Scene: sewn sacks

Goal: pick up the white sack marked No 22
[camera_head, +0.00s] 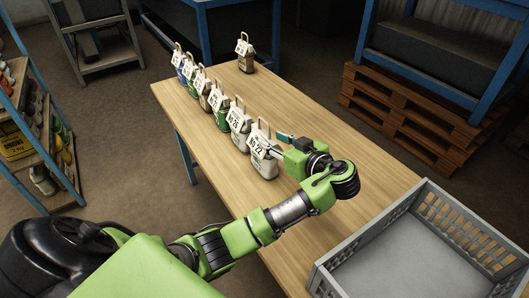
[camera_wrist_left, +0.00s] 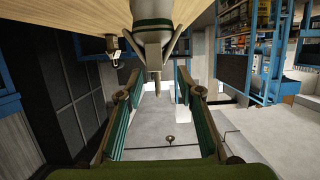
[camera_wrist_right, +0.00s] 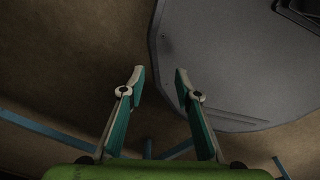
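The white sack marked No 22 (camera_head: 263,159) stands upright on the wooden table, at the near end of a row of sacks. My left gripper (camera_head: 279,143) is just right of its top, level with the tag. In the left wrist view, the left gripper (camera_wrist_left: 158,78) is open. A pale sack (camera_wrist_left: 152,22) with a dark green band shows upside down ahead, its narrow top between the spread fingertips. Contact cannot be told. My right gripper (camera_wrist_right: 160,75) is open and empty in the right wrist view, and is not seen in the head view.
A white sack marked No 25 (camera_head: 239,126) stands close behind No 22, with several more sacks beyond. A lone brown sack (camera_head: 245,56) stands at the table's far end. A grey crate (camera_head: 440,222) sits at the near right.

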